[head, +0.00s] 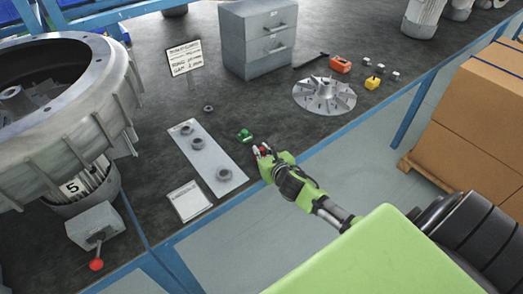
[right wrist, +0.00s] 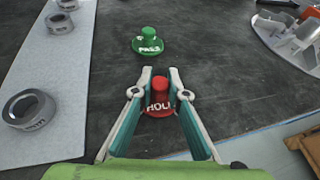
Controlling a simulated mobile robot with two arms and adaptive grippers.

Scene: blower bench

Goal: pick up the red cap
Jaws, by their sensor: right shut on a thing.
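The red cap (right wrist: 159,100) stands between the fingers of my right gripper (right wrist: 160,84) in the right wrist view, with white letters partly covered by a finger. The right gripper is shut on it. In the head view the red cap (head: 263,151) is a small red spot at the tips of my right gripper (head: 262,152), near the table's front edge. Whether the cap touches the table is hard to tell. My left gripper is not in view.
A green cap (right wrist: 149,42) marked PASS stands just beyond the red one. A pale strip (head: 205,155) with several metal rings lies to the left. A finned impeller (head: 324,95) lies to the right on the dark bench (head: 160,100). Cardboard boxes (head: 470,110) stand off the bench.

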